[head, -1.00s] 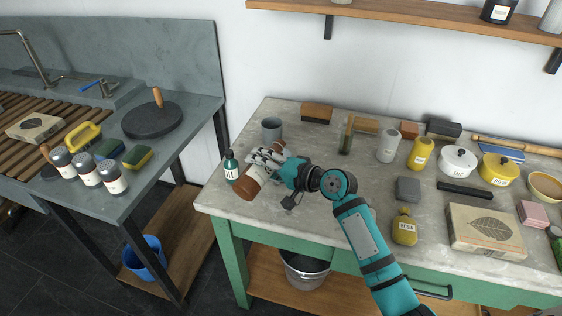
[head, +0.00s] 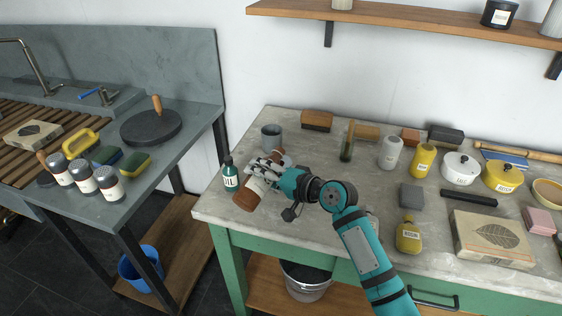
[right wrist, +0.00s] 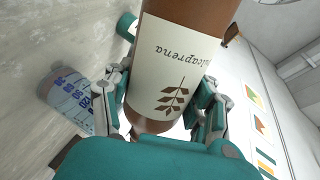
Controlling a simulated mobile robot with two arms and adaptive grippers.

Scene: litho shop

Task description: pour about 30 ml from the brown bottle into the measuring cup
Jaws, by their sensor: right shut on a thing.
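My right gripper (head: 265,173) is shut around the labelled middle of the brown bottle (head: 246,200) over the table's left part. In the head view the bottle slants, its broad brown end at the lower left. In the right wrist view the bottle (right wrist: 190,15) fills the space between the fingers, its leaf label upside down. Its narrower end is partly hidden by the gripper. A clear measuring cup (right wrist: 68,98) with blue markings shows left of the fingers there, apart from the bottle. No liquid stream shows. My left gripper is not in view.
A dark green bottle (head: 230,175) stands close left of the held bottle. A grey cup (head: 271,138) stands behind it. Several jars, blocks and a yellow bottle (head: 408,236) occupy the table's right side. The table's left edge is near.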

